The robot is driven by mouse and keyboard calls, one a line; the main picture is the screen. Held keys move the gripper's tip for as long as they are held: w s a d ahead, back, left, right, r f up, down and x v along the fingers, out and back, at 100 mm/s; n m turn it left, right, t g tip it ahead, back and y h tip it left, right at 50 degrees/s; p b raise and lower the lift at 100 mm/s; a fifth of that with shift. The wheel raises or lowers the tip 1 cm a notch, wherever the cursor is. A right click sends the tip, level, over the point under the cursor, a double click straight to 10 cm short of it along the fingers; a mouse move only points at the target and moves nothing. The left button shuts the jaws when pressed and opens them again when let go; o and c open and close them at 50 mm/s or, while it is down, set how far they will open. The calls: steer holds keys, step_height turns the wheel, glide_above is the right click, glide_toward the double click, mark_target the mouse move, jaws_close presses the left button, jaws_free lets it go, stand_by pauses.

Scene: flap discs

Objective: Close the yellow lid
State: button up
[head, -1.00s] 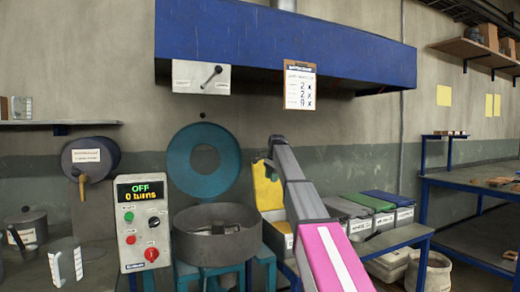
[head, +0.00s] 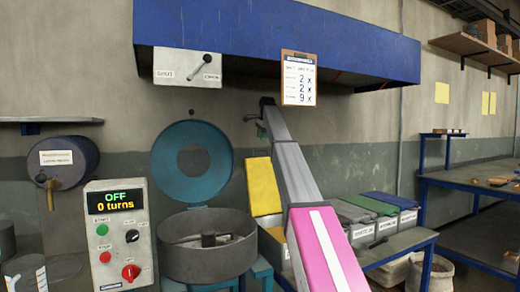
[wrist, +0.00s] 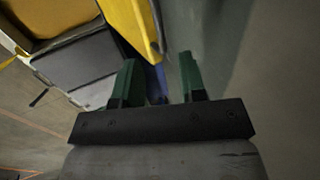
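The yellow lid (head: 262,186) stands raised and tilted back above its bin, left of my arm in the head view. Its yellow panel also shows at the top of the wrist view (wrist: 132,24). My gripper (head: 256,122) is above the lid's upper edge, close to the wall. In the wrist view my gripper's green fingers (wrist: 158,80) are spread apart with nothing held between them. The lid's near edge lies just ahead of the fingertips; whether it touches them I cannot tell. My arm hides the right side of the lid and bin.
Bins with grey (head: 346,211), green (head: 372,204) and blue (head: 390,199) lids stand closed to the right. A round grey drum (head: 207,243) with a raised teal ring lid (head: 192,161) is to the left, beside a control box (head: 118,236). A blue hood (head: 275,40) hangs above.

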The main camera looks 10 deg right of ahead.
steer(key=x, duration=0.6)
steer(key=shift+w+f, duration=0.1)
steer(key=shift+f, duration=0.3)
jaws_close()
